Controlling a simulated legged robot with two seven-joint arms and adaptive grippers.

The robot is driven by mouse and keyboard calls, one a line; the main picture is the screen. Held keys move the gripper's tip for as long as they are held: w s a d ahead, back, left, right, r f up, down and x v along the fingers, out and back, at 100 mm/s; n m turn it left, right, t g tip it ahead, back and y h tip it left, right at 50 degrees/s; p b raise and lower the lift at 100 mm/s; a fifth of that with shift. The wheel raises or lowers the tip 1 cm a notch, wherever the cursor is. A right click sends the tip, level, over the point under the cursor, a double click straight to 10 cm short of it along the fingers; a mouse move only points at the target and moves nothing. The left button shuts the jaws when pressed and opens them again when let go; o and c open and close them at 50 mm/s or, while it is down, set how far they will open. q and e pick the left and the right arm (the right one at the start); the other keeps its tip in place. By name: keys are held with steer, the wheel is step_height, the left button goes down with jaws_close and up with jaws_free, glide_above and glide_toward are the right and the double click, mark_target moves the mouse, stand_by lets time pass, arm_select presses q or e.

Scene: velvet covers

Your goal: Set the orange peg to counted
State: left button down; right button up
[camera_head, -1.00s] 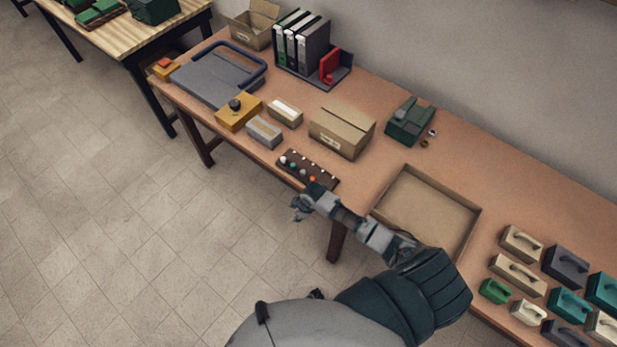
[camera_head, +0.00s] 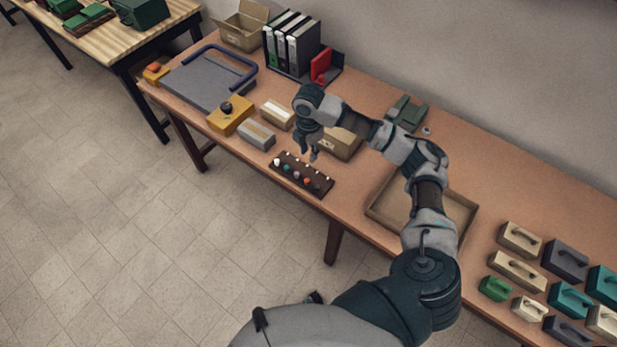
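The dark peg board (camera_head: 327,190) lies near the front edge of the brown table. It holds a row of small coloured pegs along its front side, with small white marks along its back side. The orange peg (camera_head: 307,181) stands in this row, right of the white and teal pegs. The words on the board are too small to read. My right gripper (camera_head: 309,156) points down above the back side of the board, just behind the pegs. Its fingers are apart with nothing seen between them. My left gripper is out of view.
Behind the gripper is a cardboard box (camera_head: 343,146), partly hidden by my arm. Left of the board are a grey box (camera_head: 256,135) and a yellow block with a black knob (camera_head: 231,114). An open tray (camera_head: 462,212) lies to the right, under my forearm.

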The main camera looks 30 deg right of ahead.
mark_target(308, 179)
steer(key=f, duration=1.4)
steer(key=shift+a+b, duration=0.4)
steer(key=shift+d+f, duration=0.25)
steer(key=shift+f, duration=0.4)
steer(key=shift+a, duration=0.1)
steer(key=shift+a+r, duration=0.1)
steer(key=shift+a, duration=0.05)
jaws_close()
